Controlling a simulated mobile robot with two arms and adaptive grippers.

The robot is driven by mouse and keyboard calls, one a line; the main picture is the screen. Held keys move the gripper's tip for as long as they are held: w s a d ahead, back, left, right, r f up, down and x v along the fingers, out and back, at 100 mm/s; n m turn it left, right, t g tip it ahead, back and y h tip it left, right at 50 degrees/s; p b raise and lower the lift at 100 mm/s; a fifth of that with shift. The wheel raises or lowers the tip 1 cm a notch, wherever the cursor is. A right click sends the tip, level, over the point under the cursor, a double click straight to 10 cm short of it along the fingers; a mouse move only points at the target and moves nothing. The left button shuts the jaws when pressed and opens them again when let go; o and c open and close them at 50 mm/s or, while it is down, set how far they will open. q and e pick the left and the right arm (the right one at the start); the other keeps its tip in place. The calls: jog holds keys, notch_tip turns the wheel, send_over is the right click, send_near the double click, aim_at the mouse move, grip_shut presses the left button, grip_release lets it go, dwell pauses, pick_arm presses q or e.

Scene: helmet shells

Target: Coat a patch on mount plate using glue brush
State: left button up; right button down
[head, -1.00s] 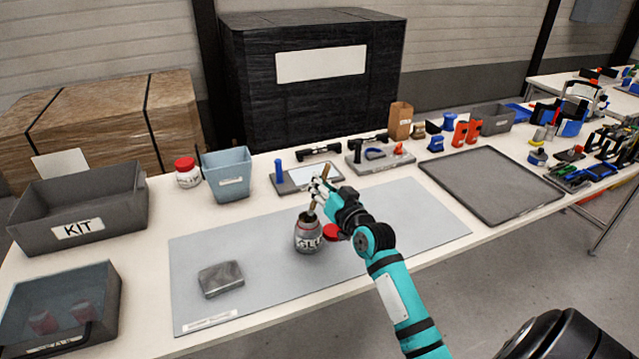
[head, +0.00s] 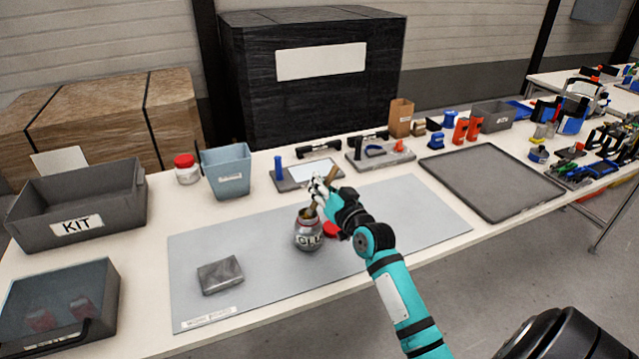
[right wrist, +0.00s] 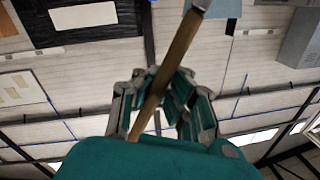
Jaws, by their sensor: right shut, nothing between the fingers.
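The glue jar (head: 309,236) stands open on the grey work mat (head: 380,215), with its red lid (head: 332,228) beside it. The glue brush (head: 331,178) leans in the jar's mouth, its wooden handle tilted up to the right and its bristles hidden. My right gripper (head: 318,190) is shut at the handle just above the jar, with nothing held between its fingers. In the right wrist view the handle (right wrist: 172,70) crosses in front of the fingers (right wrist: 163,100). A grey block-like piece, probably the mount plate (head: 220,275), lies flat on the mat, left of the jar. My left gripper is out of view.
A KIT bin (head: 125,205) and a clear-lidded box (head: 95,275) stand at the left. A blue-grey bin (head: 228,178) and a white jar with a red lid (head: 187,174) stand behind the mat. A dark tray (head: 450,172) lies to the right. The mat's left part is mostly clear.

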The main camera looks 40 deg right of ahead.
jog(key=shift+f, duration=0.4)
dwell(0.3)
jog(key=shift+f+p, duration=0.5)
jog(key=shift+p, duration=0.4)
dwell(6.3)
